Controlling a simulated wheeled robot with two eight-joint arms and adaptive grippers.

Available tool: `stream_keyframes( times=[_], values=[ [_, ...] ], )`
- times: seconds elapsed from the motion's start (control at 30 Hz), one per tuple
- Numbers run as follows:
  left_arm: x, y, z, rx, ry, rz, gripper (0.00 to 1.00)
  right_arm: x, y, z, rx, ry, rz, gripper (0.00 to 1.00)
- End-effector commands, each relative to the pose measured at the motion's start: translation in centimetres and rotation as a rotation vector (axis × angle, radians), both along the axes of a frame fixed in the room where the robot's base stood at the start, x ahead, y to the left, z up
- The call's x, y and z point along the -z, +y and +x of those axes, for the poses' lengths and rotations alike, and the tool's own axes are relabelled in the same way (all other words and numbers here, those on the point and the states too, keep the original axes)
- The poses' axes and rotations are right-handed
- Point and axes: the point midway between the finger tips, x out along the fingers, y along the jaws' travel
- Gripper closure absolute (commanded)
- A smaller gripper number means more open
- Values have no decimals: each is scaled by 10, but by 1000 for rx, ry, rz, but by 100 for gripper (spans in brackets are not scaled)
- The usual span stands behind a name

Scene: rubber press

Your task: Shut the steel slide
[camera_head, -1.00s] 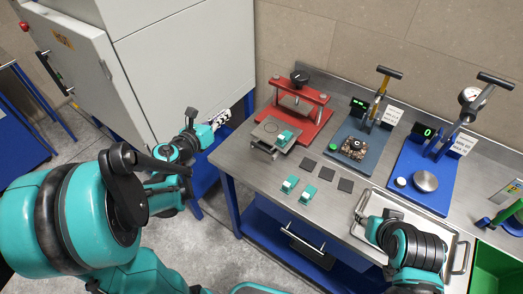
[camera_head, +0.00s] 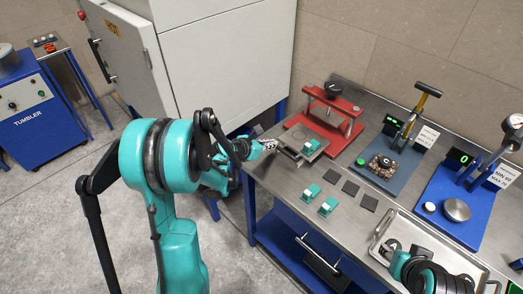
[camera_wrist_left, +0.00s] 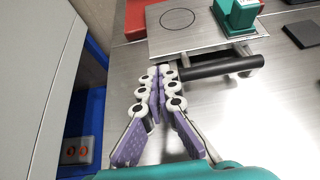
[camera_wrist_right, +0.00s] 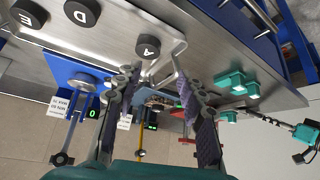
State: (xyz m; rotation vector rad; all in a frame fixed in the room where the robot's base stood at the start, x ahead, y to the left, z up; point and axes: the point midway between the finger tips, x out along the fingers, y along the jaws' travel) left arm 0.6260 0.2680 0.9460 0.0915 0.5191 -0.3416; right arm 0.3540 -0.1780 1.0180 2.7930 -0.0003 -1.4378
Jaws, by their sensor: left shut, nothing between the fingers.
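The steel slide (camera_head: 297,139) sticks out from the front of the red press (camera_head: 327,122). It is a flat plate with a drawn circle and a green block on it. In the left wrist view the plate (camera_wrist_left: 185,38) has a black bar handle (camera_wrist_left: 225,67) at its near edge. My left gripper (camera_wrist_left: 161,72) is shut and empty, its tips at the left end of this handle; whether they touch it I cannot tell. In the head view my left gripper (camera_head: 271,144) is beside the slide. My right gripper (camera_wrist_right: 155,68) is open and empty over the tray side.
Two green-and-white blocks (camera_head: 318,199) and several dark squares (camera_head: 350,188) lie on the bench. A grey tray (camera_head: 446,252) is at the right, with black lettered knobs showing in the right wrist view (camera_wrist_right: 83,12). A large grey cabinet (camera_head: 235,60) stands left of the press.

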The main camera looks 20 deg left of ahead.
Motion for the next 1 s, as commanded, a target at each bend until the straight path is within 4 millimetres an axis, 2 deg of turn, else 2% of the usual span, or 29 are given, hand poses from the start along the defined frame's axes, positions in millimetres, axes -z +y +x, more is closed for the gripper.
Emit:
stream_keyframes(
  times=[0.2,0.7,0.8,0.93,1.0],
  values=[
    [-1,-6,15,0,0,1,100,4,-1,-1,0,-1,0,60],
    [-3,-7,20,-1,-5,-1,100,3,-2,3,1,-5,-1,60],
    [-3,-13,35,-1,-6,-2,100,4,-7,18,0,-5,-1,60],
    [1,-26,70,1,3,2,100,9,-18,45,0,3,2,60],
    [3,-32,86,1,6,2,100,11,-20,52,0,5,3,60]
  ],
)
